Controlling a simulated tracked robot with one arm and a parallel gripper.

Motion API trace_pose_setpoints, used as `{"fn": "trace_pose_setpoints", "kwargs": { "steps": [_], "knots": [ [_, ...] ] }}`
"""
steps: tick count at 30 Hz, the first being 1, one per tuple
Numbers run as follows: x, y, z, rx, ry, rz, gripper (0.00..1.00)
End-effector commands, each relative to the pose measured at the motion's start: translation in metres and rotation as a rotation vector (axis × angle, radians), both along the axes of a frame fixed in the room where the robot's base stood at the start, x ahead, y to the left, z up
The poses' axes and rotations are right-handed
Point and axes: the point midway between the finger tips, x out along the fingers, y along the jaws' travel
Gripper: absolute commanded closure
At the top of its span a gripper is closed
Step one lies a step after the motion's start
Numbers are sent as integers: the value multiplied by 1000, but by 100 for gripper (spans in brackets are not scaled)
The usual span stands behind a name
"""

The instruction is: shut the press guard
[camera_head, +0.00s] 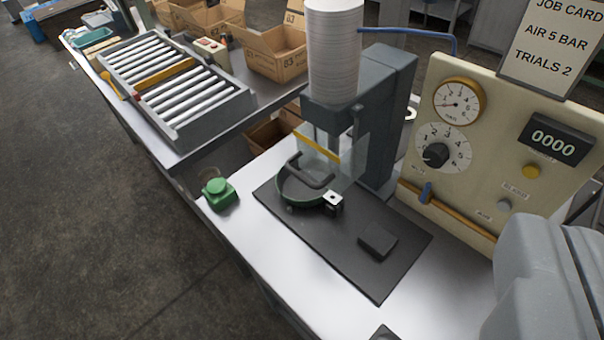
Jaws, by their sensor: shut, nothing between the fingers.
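The press (388,95) stands on the bench at the centre, with a pale ribbed cylinder (334,50) on top. Its guard looks like a clear panel with a yellow strip (317,148), in front of the press opening. I cannot tell how far down the guard is. A dark round pan-like piece with a green rim (290,193) sits under and beside the panel, with a black arched handle over it. A small white block (334,199) is at its right edge. My gripper's fingers do not show; a grey part at lower right seems to be my arm.
A black mat (335,248) under the press carries a small dark block (378,240). A green button (218,190) stands left. A cream panel (480,150) with gauge, dial and counter stands right. A roller conveyor (175,90) and cardboard boxes (275,50) are behind left.

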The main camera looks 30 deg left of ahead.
Motion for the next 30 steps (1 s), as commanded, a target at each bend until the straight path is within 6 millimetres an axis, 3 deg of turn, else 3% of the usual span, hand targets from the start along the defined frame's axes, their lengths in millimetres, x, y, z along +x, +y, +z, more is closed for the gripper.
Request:
{"fn": "trace_pose_setpoints", "kwargs": {
  "steps": [6,15,23,30],
  "knots": [
    [57,22,11,-157,176,58,100],
    [121,62,-4,-385,435,203,100],
    [160,106,-30,-568,647,384,100],
    [178,149,-58,-721,827,594,100]
  ]
}}
